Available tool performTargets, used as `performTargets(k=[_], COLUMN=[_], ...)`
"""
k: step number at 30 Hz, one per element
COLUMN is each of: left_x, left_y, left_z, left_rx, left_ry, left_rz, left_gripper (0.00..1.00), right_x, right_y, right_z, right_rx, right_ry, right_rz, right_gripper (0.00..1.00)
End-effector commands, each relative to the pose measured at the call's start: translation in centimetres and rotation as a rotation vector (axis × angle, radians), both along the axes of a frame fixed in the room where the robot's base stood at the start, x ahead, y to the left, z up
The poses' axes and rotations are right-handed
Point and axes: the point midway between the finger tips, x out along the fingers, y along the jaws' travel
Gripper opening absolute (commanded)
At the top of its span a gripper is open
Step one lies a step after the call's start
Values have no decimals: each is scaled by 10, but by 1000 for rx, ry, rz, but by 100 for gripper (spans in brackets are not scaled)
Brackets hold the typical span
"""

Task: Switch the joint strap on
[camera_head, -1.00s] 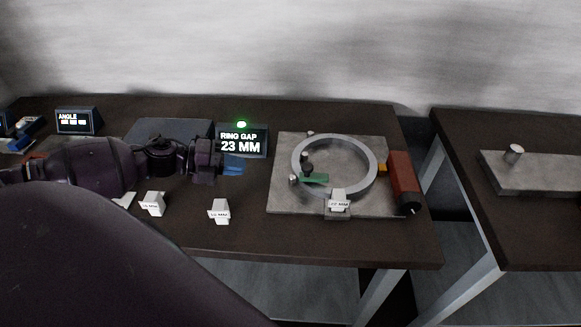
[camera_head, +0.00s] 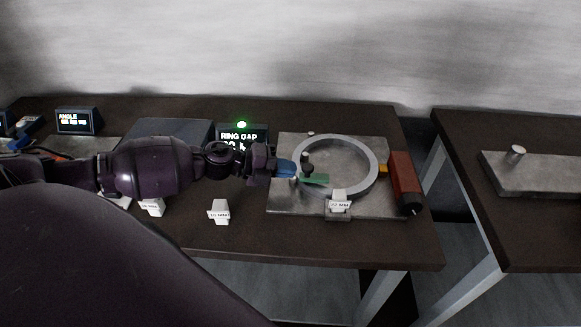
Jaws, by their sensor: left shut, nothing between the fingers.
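A grey metal ring (camera_head: 367,186) lies on a metal plate (camera_head: 290,207) on the dark table. A small green piece (camera_head: 316,180), probably the joint strap, lies at the ring's left side, beside a dark knob (camera_head: 307,160). My left gripper (camera_head: 288,169) comes in from the left with its blue fingers shut and empty. Its tips are just left of the knob and the green piece, at the ring's left edge; whether they touch anything cannot be told. My right gripper is not in view.
A red block (camera_head: 401,178) stands at the plate's right edge. A white labelled block (camera_head: 339,201) sits at the ring's front. The ring gap display (camera_head: 233,136) with a green light is partly hidden by my left arm. Another white block (camera_head: 219,211) stands on the table.

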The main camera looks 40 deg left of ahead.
Motion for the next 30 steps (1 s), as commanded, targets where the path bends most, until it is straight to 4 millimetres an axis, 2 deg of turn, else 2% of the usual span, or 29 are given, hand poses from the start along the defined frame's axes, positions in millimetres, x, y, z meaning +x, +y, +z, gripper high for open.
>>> performTargets(k=[18, 30], left_x=[8, 32], left_y=[-9, -47], left_z=[1, 4], left_rx=[-1, -2], left_ry=[-1, -4], left_rz=[0, 1], left_gripper=[0, 0], right_x=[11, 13], right_y=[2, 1], right_z=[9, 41], right_rx=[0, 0], right_ry=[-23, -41], right_rz=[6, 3], right_gripper=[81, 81])
